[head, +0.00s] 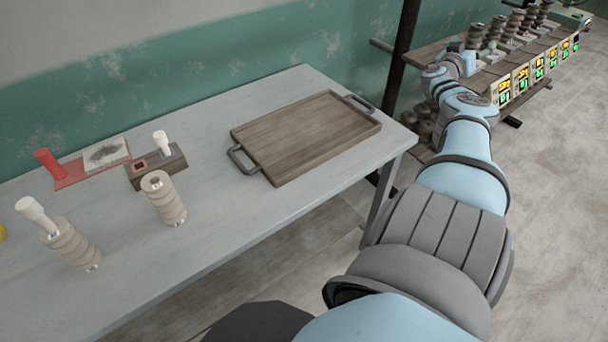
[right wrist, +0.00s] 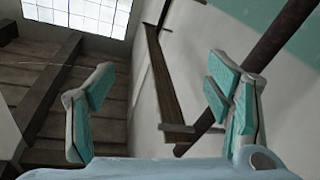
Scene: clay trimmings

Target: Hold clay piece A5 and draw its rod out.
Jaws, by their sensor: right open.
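Two ribbed, pale clay pieces stand on the grey table in the head view. The left clay piece (head: 75,245) has a white rod (head: 35,214) with a thick head sticking out of its upper end. The right clay piece (head: 164,198) shows an open hole on top and no rod. Their small labels are too small to read, so I cannot tell which is A5. My right gripper is open and empty in the right wrist view (right wrist: 160,88), raised away from the table, its two teal-padded fingers apart. My left gripper is not in view.
A wooden tray (head: 243,134) with metal handles lies on the table (head: 217,105). A wooden block (head: 176,165) holds a white-headed peg (head: 161,141). A red tool (head: 70,172) and pale slab lie behind. Darker clay pieces (head: 476,36) stand on a labelled shelf at far right.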

